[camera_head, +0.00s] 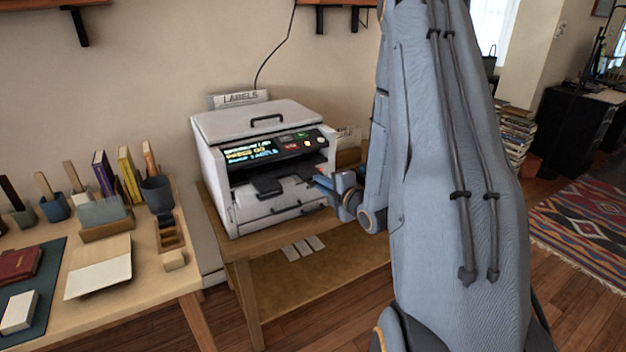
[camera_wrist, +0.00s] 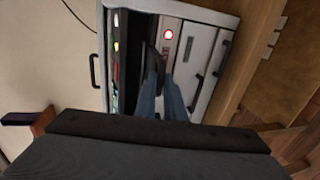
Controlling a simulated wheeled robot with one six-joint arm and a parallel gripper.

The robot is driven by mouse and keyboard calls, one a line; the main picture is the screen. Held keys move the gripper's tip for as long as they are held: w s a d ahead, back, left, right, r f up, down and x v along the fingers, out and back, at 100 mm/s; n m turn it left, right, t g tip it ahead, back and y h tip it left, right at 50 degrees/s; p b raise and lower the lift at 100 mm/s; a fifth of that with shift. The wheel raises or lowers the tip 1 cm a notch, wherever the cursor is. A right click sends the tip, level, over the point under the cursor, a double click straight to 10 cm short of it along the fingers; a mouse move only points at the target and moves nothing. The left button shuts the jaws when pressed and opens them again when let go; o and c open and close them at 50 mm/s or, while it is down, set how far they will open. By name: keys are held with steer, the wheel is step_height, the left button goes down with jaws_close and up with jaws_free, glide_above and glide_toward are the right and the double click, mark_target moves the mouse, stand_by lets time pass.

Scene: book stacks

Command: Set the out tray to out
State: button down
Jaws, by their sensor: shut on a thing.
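A white label printer (camera_head: 262,160) stands on a small wooden table, with a lit display and buttons on its front. Its dark out tray (camera_head: 267,187) shows as a flap at the front slot, below the panel. My gripper (camera_head: 318,182) is at the right part of this slot, at the printer's front. In the wrist view, my gripper (camera_wrist: 160,88) has its two blue fingers close together against the dark tray (camera_wrist: 153,64), beside a glowing red light (camera_wrist: 168,34). It is shut on the tray; the fingers partly hide where they grip.
A desk (camera_head: 185,275) with books, cups and a card stands at the left. White labels (camera_head: 303,247) lie on the lower shelf under the printer. My arm hides much of the right. A patterned rug (camera_head: 585,205) and book stack (camera_head: 515,138) are beyond.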

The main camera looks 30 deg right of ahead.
steer(key=shift+s+f, duration=0.1)
steer(key=shift+s, duration=0.15)
steer(key=c, duration=1.8)
jaws_free()
steer(key=shift+d, duration=0.1)
steer(key=shift+c, duration=0.2)
steer(key=b+v, duration=0.1)
steer(key=v, duration=0.7)
steer(key=shift+w, duration=0.15)
